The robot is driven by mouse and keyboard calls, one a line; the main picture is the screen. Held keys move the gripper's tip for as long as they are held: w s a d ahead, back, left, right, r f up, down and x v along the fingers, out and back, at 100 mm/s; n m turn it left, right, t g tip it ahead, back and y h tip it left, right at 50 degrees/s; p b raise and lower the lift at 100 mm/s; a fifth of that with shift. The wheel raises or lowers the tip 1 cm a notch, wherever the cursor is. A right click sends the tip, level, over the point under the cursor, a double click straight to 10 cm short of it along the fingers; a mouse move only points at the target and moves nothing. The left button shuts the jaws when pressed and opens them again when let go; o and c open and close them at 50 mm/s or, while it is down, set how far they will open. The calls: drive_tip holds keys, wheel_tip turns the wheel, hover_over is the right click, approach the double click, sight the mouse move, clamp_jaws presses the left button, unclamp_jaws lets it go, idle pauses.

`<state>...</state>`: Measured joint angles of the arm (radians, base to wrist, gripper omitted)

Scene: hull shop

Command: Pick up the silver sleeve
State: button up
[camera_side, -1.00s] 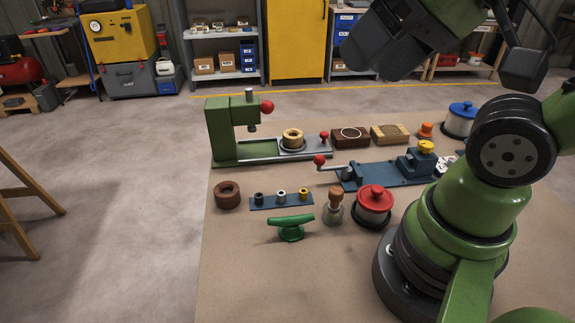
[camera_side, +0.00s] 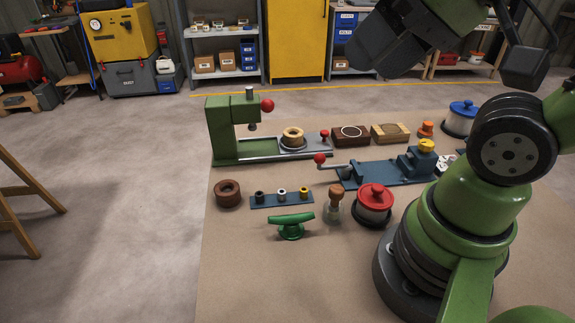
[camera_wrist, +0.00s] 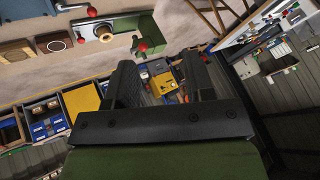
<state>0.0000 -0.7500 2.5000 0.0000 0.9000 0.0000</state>
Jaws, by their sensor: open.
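The silver sleeve (camera_side: 281,193) is small and stands in the middle of a blue strip rack (camera_side: 267,202) in the side view. A black sleeve (camera_side: 259,197) stands to its left and a gold sleeve (camera_side: 304,191) to its right. My gripper (camera_side: 367,62) is high above the table at the upper right, well apart from the sleeve. In the wrist view its two dark fingers (camera_wrist: 160,80) are spread with nothing held between them. I cannot make out the silver sleeve in the wrist view.
A green press (camera_side: 222,135) stands behind the rack. A brown ring (camera_side: 228,193) is left of it, a green cleat-shaped part (camera_side: 291,225) in front. A wooden-handled tool (camera_side: 335,207) and a red-lidded pot (camera_side: 374,206) stand to the right. The table front is clear.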

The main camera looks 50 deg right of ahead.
drive_tip(key=m+g+h, duration=0.2)
drive_tip(key=g, duration=0.5)
hover_over(282, 192)
wheel_tip(282, 192, down, 25)
drive_tip(key=shift+w+a+r, duration=0.1)
drive_tip(key=shift+f, duration=2.85)
clamp_jaws()
